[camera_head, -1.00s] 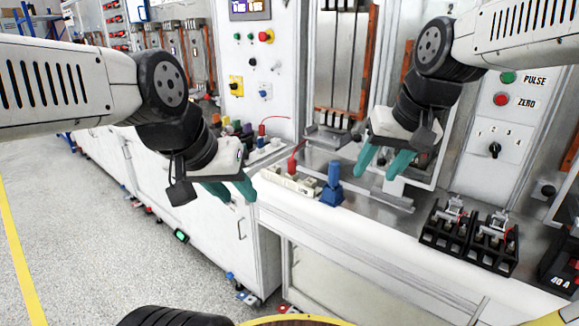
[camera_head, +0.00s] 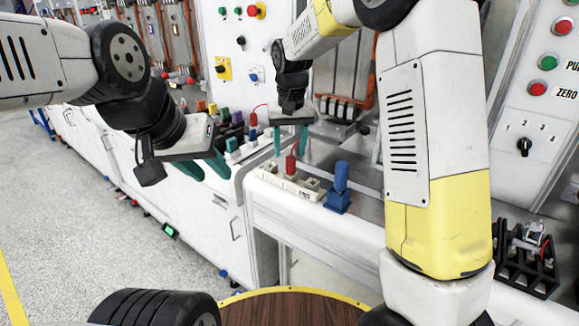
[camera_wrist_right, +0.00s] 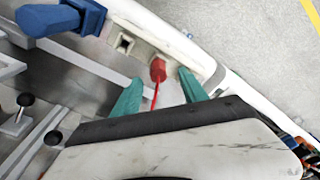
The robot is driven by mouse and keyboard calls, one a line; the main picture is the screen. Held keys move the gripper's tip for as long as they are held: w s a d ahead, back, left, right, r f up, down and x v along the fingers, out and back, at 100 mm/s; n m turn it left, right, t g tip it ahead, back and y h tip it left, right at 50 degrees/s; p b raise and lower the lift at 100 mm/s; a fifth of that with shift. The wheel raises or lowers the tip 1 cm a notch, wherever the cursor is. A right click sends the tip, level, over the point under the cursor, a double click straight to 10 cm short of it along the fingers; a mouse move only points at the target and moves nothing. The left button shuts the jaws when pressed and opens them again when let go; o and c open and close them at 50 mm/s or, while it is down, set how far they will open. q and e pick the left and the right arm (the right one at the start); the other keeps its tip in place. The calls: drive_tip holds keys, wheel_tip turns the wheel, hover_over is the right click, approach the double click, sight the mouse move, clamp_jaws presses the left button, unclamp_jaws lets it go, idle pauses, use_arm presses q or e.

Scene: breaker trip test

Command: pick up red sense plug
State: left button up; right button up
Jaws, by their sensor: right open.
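The red sense plug (camera_head: 291,162) stands upright in the white socket block (camera_head: 266,174) on the bench edge, with a red lead rising from it. In the right wrist view the red plug (camera_wrist_right: 158,70) shows ahead of the fingertips, between their lines. My right gripper (camera_head: 290,148) is open around or just above the plug; its teal fingers also show in the right wrist view (camera_wrist_right: 160,88). I cannot tell whether they touch the plug. My left gripper (camera_head: 208,170) hangs to the left, in front of the cabinets, with its teal fingers apart and nothing between them.
Black breaker holders (camera_head: 524,256) sit at the right. A round wooden table top (camera_head: 290,308) is at the bottom.

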sight(290, 158)
drive_tip(key=f, duration=0.2)
drive_tip(key=w+f, duration=0.1)
drive_tip(key=f, duration=0.1)
drive_tip(key=shift+f, duration=0.3)
drive_tip(key=shift+d, duration=0.1)
drive_tip(key=shift+s, duration=0.1)
clamp_jaws()
